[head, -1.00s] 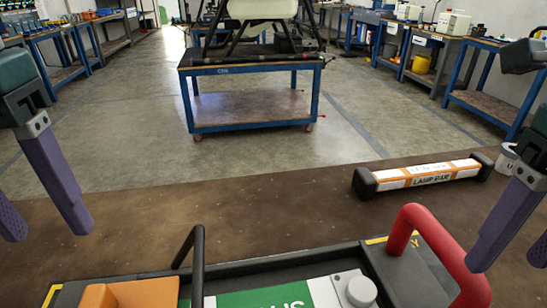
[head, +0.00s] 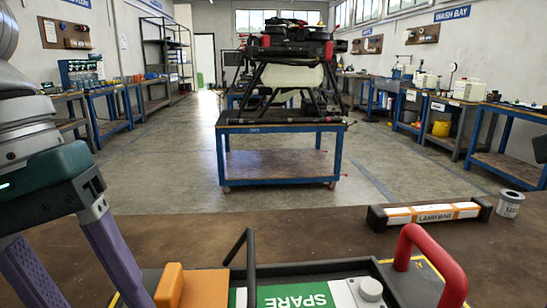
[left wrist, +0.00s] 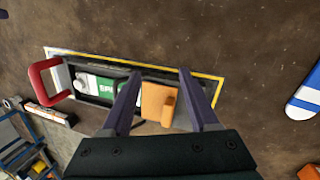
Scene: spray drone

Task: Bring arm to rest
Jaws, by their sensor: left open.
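My left gripper (head: 88,298) is at the lower left of the head view, pointing down, its purple fingers apart and nothing between them. In the left wrist view, its open fingers (left wrist: 158,75) show over the tray with the yellow border (left wrist: 215,92). A gap seems to separate them from the tray, but its height is hard to judge. A small dark piece at the right edge of the head view seems to be my right arm; its gripper fingers are out of view.
The tray holds a green and white "SPARE" battery (head: 300,293), an orange block (head: 190,288) and a red handle (head: 437,262). An orange and white lamp bar (head: 430,213) and a grey cup (head: 509,203) stand at the right. A drone (head: 290,75) sits on a blue cart (head: 280,184) beyond the table.

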